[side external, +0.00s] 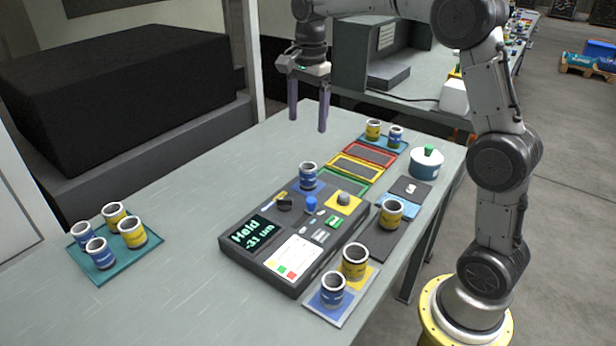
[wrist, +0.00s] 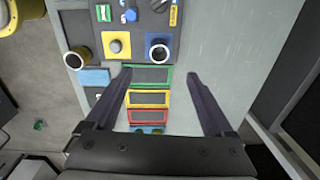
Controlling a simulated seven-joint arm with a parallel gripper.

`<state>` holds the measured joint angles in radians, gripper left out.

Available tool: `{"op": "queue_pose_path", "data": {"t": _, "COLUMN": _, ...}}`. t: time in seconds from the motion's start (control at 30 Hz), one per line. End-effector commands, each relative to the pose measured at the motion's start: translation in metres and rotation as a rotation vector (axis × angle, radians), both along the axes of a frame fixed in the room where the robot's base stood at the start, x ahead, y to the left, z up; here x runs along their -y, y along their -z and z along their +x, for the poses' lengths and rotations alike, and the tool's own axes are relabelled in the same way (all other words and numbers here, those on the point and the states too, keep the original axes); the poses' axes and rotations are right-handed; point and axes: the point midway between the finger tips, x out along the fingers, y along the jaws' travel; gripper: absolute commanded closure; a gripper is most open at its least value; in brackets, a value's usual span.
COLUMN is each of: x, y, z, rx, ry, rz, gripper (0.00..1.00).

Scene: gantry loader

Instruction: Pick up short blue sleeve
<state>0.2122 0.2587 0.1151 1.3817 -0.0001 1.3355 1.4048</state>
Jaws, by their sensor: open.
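Several blue sleeves are in the side view. One (side external: 308,176) stands upright on the blue pad of the gauge; it also shows from above in the wrist view (wrist: 159,52). Two blue sleeves (side external: 82,236) (side external: 100,254) stand on the left tray, one (side external: 332,291) on the front pad, and one (side external: 395,138) on the back tray. I cannot tell for sure which is the short one. My gripper (side external: 308,121) is open and empty, high above the table beyond the gauge. In the wrist view its fingers (wrist: 159,77) point towards the gauge, with nothing between them.
The gauge (side external: 240,262) reads "Held -31 um". Yellow sleeves stand on the left teal tray (side external: 104,277), the front pad (side external: 355,262) and a grey pad (side external: 391,212). Green, yellow and red framed slots (side external: 356,167) look empty. A lidded pot (side external: 426,165) stands right. The table's left middle is clear.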

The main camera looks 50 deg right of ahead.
Motion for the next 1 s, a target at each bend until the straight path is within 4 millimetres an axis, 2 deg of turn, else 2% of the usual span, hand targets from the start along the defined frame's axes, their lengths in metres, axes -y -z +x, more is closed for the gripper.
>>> {"op": "queue_pose_path", "data": {"t": 0.03, "x": 0.004, "y": 0.011, "z": 0.003, "rx": -0.022, "ry": 0.008, "rz": 0.004, "gripper": 0.13}}
{"op": "queue_pose_path", "data": {"t": 0.2, "x": 0.01, "y": 0.031, "z": 0.003, "rx": -0.054, "ry": 0.019, "rz": 0.012, "gripper": 0.13}}
{"op": "queue_pose_path", "data": {"t": 0.6, "x": 0.01, "y": 0.098, "z": 0.003, "rx": -0.052, "ry": 0.018, "rz": 0.011, "gripper": 0.13}}
{"op": "queue_pose_path", "data": {"t": 0.87, "x": 0.011, "y": 0.116, "z": 0.003, "rx": -0.051, "ry": 0.018, "rz": 0.011, "gripper": 0.13}}
{"op": "queue_pose_path", "data": {"t": 1.0, "x": 0.011, "y": 0.136, "z": 0.005, "rx": -0.054, "ry": 0.018, "rz": 0.012, "gripper": 0.13}}
